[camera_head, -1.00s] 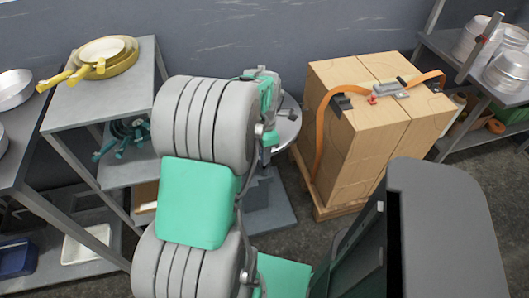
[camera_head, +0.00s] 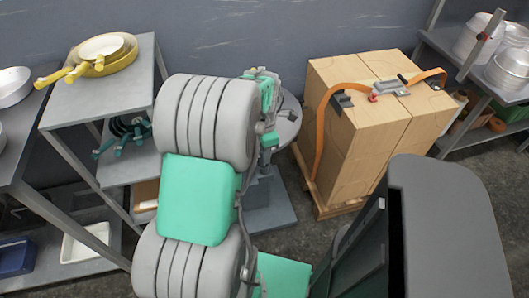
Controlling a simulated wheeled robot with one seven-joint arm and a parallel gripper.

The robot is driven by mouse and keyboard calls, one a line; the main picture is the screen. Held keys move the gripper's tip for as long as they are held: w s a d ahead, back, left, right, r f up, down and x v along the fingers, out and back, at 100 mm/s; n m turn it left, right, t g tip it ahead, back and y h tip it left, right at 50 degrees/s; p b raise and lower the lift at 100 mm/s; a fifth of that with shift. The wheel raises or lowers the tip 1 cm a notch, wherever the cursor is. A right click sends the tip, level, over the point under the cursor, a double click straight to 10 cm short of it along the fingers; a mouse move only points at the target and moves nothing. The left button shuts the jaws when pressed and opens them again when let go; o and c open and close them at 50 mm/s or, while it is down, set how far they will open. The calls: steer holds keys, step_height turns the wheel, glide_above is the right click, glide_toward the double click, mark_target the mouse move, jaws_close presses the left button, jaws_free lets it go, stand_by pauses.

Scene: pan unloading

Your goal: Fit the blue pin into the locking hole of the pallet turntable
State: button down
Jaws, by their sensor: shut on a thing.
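The pallet turntable is a round grey disc (camera_head: 290,122) on a pedestal with a square grey foot (camera_head: 272,207), behind my arm. My arm covers the left part of the disc, and the locking hole cannot be seen. A narrow grey and green part of my arm's far end (camera_head: 267,100) shows over the left edge of the disc. My gripper's fingers are hidden behind the thick arm links. The blue pin is not visible in this view.
Strapped cardboard boxes (camera_head: 372,130) stand on a wooden pallet (camera_head: 335,209) right of the turntable. A metal shelf (camera_head: 110,105) with yellow pans (camera_head: 103,55) stands at left. Another shelf with pots (camera_head: 480,45) is at the far right. Some floor is free between turntable and pallet.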

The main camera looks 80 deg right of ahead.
steer(key=shift+f+b, duration=0.6)
steer(key=shift+f, duration=0.55)
stand_by(0.4)
steer(key=c, duration=1.2)
jaws_free()
steer(key=shift+c, duration=0.2)
steer(key=shift+r, duration=0.1)
steer(key=shift+d+r, duration=0.1)
step_height(320, 180, up, 8)
steer(key=shift+f+p, duration=0.2)
steer(key=shift+p, duration=0.1)
steer(key=shift+a, duration=0.2)
